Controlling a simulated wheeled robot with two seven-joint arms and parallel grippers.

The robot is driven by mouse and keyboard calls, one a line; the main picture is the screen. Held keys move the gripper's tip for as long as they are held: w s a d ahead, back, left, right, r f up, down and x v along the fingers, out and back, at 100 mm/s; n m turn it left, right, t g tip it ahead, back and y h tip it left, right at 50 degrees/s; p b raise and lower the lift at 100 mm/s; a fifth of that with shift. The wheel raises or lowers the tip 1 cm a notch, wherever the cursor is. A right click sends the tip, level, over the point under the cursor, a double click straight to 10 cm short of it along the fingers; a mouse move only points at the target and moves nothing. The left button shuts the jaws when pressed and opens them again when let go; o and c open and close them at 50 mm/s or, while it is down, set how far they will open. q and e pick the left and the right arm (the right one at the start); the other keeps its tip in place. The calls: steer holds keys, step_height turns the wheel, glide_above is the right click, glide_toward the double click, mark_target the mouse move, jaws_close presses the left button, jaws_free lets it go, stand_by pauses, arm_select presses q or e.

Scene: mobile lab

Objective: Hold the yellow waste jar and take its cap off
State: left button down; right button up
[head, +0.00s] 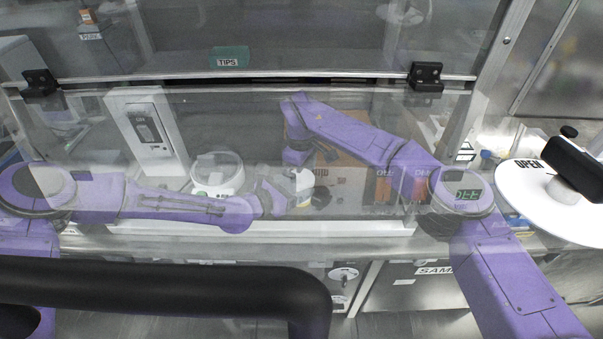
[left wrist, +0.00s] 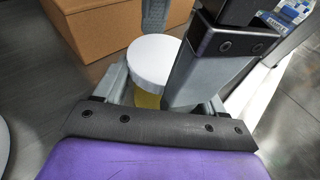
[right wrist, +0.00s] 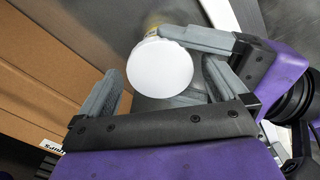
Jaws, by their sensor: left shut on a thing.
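The waste jar, with a yellow body (left wrist: 147,99) and a wide white cap (left wrist: 154,62), stands between the fingers of my left gripper (left wrist: 160,92), which is shut on its body. The cap also shows in the right wrist view (right wrist: 160,67), with a sliver of the yellow body above it. My right gripper (right wrist: 163,78) is open, its fingers on either side of the cap with gaps visible. In the head view, the cap (head: 304,179) shows faintly through the glass, between my left gripper (head: 278,194) and right gripper (head: 292,157).
A brown cardboard box (left wrist: 110,22) stands close behind the jar. A round white device (head: 217,172) and a tall white device (head: 147,132) stand to the left. A transparent sash (head: 250,110) crosses in front. A white round lid marked OPEN (head: 530,195) is at right.

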step_height(320, 180, up, 5)
steer(key=shift+f, duration=0.2)
steer(key=shift+c, duration=0.3)
step_height(320, 180, up, 3)
steer(key=m, duration=0.3)
steer(key=shift+r, duration=0.1)
step_height(320, 180, down, 8)
steer(key=shift+r, duration=0.1)
steer(key=c, duration=1.1)
steer(key=shift+n, duration=1.5)
steer(key=o, duration=1.2)
steer(key=shift+c, duration=0.2)
steer(key=shift+r, duration=2.3)
arm_select(q)
jaws_free()
